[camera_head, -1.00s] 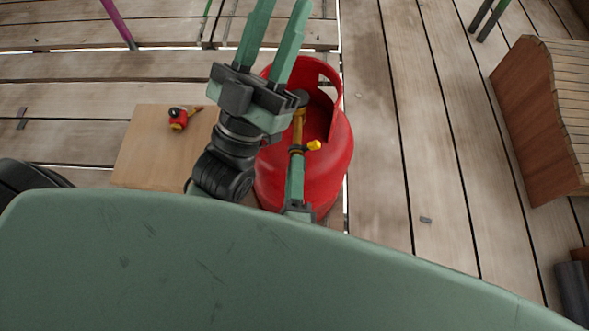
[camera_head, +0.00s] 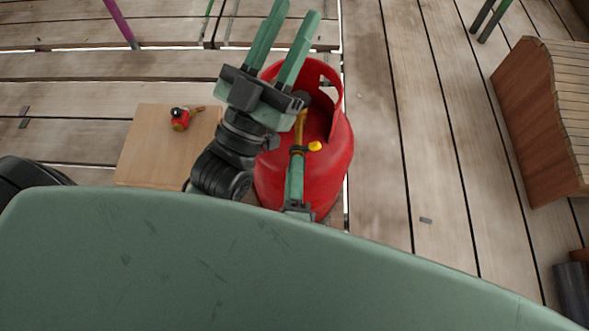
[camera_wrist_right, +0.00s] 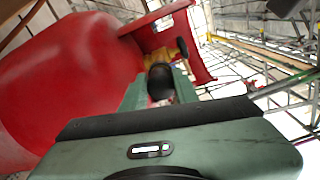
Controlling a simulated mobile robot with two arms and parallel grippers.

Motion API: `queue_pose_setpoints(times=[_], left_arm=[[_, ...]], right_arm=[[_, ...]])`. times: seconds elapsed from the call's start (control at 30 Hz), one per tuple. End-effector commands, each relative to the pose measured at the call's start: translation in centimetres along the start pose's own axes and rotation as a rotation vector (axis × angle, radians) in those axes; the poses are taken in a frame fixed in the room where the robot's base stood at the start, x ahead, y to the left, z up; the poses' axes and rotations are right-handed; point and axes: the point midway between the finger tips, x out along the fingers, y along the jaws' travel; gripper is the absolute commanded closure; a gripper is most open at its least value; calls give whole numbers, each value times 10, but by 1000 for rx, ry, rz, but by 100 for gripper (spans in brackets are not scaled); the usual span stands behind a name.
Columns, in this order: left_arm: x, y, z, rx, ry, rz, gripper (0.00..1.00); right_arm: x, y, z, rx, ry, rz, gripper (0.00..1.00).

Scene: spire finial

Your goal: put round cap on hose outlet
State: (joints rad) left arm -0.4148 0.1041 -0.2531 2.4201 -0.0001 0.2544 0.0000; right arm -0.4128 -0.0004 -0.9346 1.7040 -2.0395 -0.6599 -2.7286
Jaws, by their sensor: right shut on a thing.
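A red gas cylinder (camera_head: 330,165) stands in front of me. Its brass hose outlet (camera_head: 300,128) points toward me, with a yellow part (camera_head: 315,146) beside its end. My right gripper (camera_head: 297,160) is seen edge-on, its fingers toward the outlet. In the right wrist view its fingers (camera_wrist_right: 160,90) are shut on the dark round cap (camera_wrist_right: 161,82). The cap lines up with the brass fitting (camera_wrist_right: 158,58) and appears against its end; I cannot tell whether it is seated. My left gripper (camera_head: 287,48) is open and empty, above and left of the outlet.
A wooden board (camera_head: 150,150) at the left carries a small red and black fitting (camera_head: 180,122). The cylinder's red collar (camera_head: 332,82) rises around the valve. A wooden box (camera_head: 530,120) stands at the far right. The plank floor between it and the cylinder is mostly clear.

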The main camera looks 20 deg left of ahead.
Motion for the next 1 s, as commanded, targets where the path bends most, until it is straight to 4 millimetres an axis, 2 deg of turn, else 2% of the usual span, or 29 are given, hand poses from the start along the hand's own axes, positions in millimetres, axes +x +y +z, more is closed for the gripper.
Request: queue_pose_setpoints(times=[0.7, 1.0], left_arm=[[1, -2, 19, 6, -102, -2, 67], [1, -2, 18, 7, -101, -3, 67]], right_arm=[[0, -1, 2, 0, 1, 2, 100], [0, 0, 2, 0, 1, 2, 100]])
